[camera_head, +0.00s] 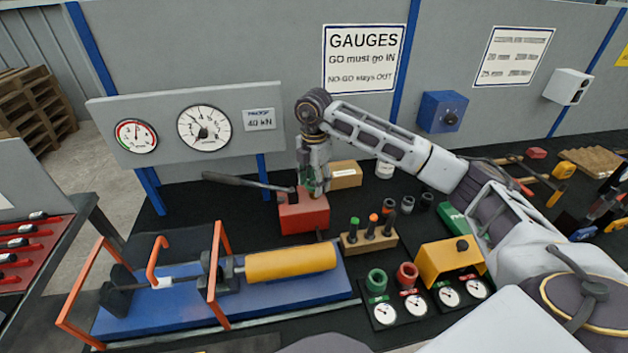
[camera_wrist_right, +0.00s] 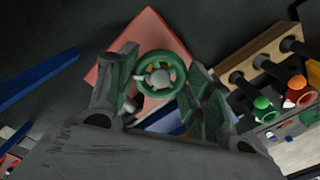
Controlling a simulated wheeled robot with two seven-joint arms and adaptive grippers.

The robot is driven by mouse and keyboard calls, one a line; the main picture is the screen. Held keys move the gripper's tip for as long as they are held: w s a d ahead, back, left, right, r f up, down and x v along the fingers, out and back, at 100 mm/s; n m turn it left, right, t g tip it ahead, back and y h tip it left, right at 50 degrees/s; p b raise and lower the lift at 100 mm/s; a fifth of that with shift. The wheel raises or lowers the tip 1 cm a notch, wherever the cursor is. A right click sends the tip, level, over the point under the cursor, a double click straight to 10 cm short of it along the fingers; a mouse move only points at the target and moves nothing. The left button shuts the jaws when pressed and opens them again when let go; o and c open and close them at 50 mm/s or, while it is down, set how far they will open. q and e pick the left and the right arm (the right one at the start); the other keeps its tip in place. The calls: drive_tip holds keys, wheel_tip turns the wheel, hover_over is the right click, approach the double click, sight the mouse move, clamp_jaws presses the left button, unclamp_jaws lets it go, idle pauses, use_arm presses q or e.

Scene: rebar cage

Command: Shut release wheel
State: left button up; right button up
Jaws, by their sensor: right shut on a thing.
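The green release wheel (camera_wrist_right: 160,57) sits over a red block (camera_wrist_right: 107,72) in the right wrist view, with its round rim and pale hub facing the camera. In the head view the red pump block (camera_head: 304,218) stands behind the yellow cylinder, with a grey lever (camera_head: 235,180) reaching left from it. My right gripper (camera_head: 314,187) points down over the block. In the right wrist view its two fingers (camera_wrist_right: 160,78) stand on either side of the wheel and are shut on it. The gripper mostly hides the wheel in the head view. My left gripper is not in view.
A blue rig with a yellow cylinder (camera_head: 290,262) and orange frames lies in front. A wooden holder (camera_head: 368,242) with coloured-topped plugs stands close to the block's right. Behind are a cardboard box (camera_head: 346,175) and a panel with two dials (camera_head: 204,128). Ring gauges (camera_head: 407,276) lie front right.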

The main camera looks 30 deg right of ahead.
drive_tip(key=shift+r+m, duration=0.1)
drive_tip(key=shift+m, duration=1.1)
drive_tip(key=shift+m+p, duration=0.45)
drive_tip(key=shift+m, duration=0.75)
drive_tip(key=shift+w+m, duration=0.1)
drive_tip(key=shift+m, duration=0.6)
drive_tip(key=shift+m+p, duration=0.35)
drive_tip(key=shift+m, duration=0.45)
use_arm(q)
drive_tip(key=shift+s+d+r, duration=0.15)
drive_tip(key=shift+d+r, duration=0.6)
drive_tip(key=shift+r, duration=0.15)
use_arm(e)
drive_tip(key=shift+m, duration=0.4)
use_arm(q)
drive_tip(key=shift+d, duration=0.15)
